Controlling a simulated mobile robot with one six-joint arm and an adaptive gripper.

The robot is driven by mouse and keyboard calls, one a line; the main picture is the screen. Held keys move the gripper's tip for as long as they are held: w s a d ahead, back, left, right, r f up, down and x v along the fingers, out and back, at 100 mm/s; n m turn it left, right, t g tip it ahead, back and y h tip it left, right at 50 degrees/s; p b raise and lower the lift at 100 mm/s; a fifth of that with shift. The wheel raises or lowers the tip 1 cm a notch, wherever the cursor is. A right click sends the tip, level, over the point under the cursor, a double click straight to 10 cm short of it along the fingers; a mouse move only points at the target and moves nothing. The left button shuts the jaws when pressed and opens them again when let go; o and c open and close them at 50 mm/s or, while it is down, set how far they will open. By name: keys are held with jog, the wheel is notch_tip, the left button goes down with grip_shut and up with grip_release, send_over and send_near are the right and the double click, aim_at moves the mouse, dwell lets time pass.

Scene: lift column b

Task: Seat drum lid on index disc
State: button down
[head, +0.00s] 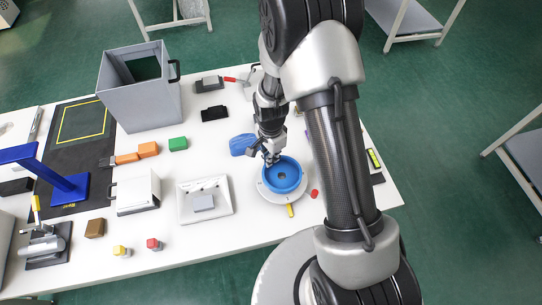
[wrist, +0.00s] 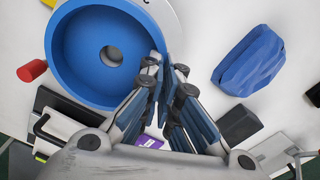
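The blue round drum lid (head: 283,185), a shallow dish with a raised rim and a centre hole, sits over the pale index disc (head: 267,193). In the wrist view the lid (wrist: 78,62) fills the upper left, and a curved strip of the disc (wrist: 168,14) shows beyond its rim. My gripper (head: 270,161) is at the far left part of the lid's rim. In the wrist view its fingertips (wrist: 168,62) are close together with the rim between them. The contact under the lid is hidden, so I cannot tell whether it lies fully flat.
A blue faceted block (head: 242,145) lies left of my gripper. A small red cylinder (head: 315,193) and a yellow piece (head: 291,210) are close to the disc. A white tray (head: 186,207) and a grey open box (head: 145,108) stand to the left. Bare tabletop lies in front of the tray.

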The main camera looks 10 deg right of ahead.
jog(key=shift+f+b, duration=0.55)
jog(key=shift+f, duration=0.25)
jog(key=c, duration=1.7)
grip_release()
jog(key=shift+r, duration=0.1)
notch_tip(320, 180, up, 12)
jog(key=shift+f, duration=0.1)
